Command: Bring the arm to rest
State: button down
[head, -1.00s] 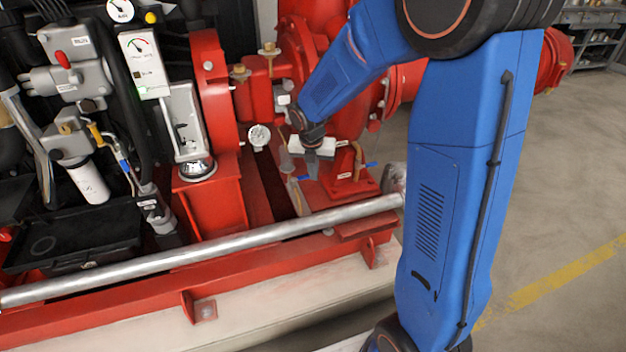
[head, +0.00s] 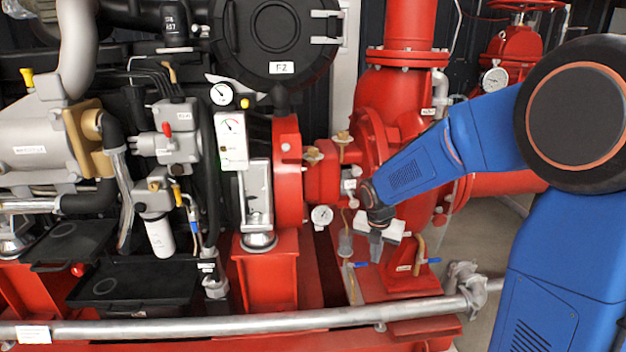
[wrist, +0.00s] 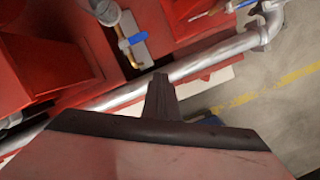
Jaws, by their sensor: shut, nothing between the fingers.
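My blue arm reaches in from the right in the head view, bent at the elbow and slanting down to the left. My gripper (head: 376,246) points down in front of the red pump (head: 395,130), above the red base frame. In the wrist view, my gripper (wrist: 160,82) shows as dark fingers closed together, with nothing between them. Below the fingers the grey rail pipe (wrist: 190,68) runs diagonally. I cannot tell from the head view whether the gripper touches the white part behind it.
A blue-handled valve (wrist: 132,40) sits close by on the red base. A small round gauge (head: 322,215) is left of my gripper. The grey rail (head: 240,325) crosses the front. Open floor with a yellow line (wrist: 270,88) lies to the right.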

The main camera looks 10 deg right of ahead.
jog(key=s+d+r+m+t, duration=0.1)
jog(key=s+r+m, duration=0.4)
jog(key=s+m, duration=0.25)
jog(key=s+d+r+m, duration=0.2)
jog(key=s+r+m, duration=0.3)
jog(key=s+m, duration=0.25)
jog(key=s+r+m+t+y, duration=0.1)
jog(key=s+r+m, duration=0.1)
jog(key=s+m, duration=1.2)
jog(key=shift+s+a+m, duration=0.2)
jog(key=shift+s+m, duration=0.1)
jog(key=shift+s, duration=0.95)
